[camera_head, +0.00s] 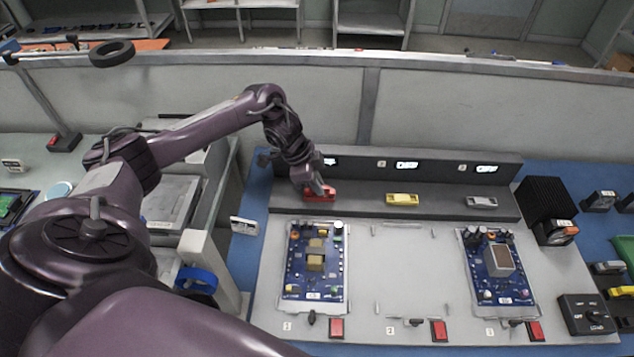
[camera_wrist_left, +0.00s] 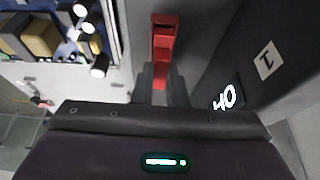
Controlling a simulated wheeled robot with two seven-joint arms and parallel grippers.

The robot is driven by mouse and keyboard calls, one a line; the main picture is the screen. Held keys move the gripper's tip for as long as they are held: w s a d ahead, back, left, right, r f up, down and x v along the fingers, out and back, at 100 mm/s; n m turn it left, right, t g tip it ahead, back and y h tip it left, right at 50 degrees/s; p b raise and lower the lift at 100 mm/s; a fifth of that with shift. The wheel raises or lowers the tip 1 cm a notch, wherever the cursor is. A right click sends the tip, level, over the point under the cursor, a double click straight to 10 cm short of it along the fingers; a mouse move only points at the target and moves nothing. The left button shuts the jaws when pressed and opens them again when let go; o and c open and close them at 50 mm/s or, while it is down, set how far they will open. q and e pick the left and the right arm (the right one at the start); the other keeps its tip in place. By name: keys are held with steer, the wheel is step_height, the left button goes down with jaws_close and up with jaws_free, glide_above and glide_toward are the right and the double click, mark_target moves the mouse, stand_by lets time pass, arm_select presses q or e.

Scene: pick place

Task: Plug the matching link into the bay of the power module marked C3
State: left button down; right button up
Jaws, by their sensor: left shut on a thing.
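My left gripper (camera_head: 313,188) is shut on a red link (camera_head: 322,197) at the left end of the dark ledge. In the left wrist view the red link (camera_wrist_left: 163,42) stretches out beyond my left fingertips (camera_wrist_left: 160,82). A yellow link (camera_head: 402,199) and a grey link (camera_head: 481,202) lie on the same ledge to the right. One blue power module (camera_head: 297,270) stands at the left station, another (camera_head: 483,258) at the right station. I cannot read a C3 mark on either. My right gripper is out of view.
Lit displays (camera_head: 406,165) line the ledge's back wall. The middle station (camera_head: 403,265) holds no board. Red buttons (camera_head: 439,331) and small switches line the front edge. A black finned block (camera_head: 546,203) and control box (camera_head: 585,314) stand at the right.

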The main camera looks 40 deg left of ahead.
arm_select(q)
steer(key=shift+f, duration=0.25)
steer(key=c, duration=0.7)
jaws_free()
steer(key=shift+r, duration=0.15)
steer(key=shift+r+p, duration=3.45)
steer(key=shift+p, duration=0.05)
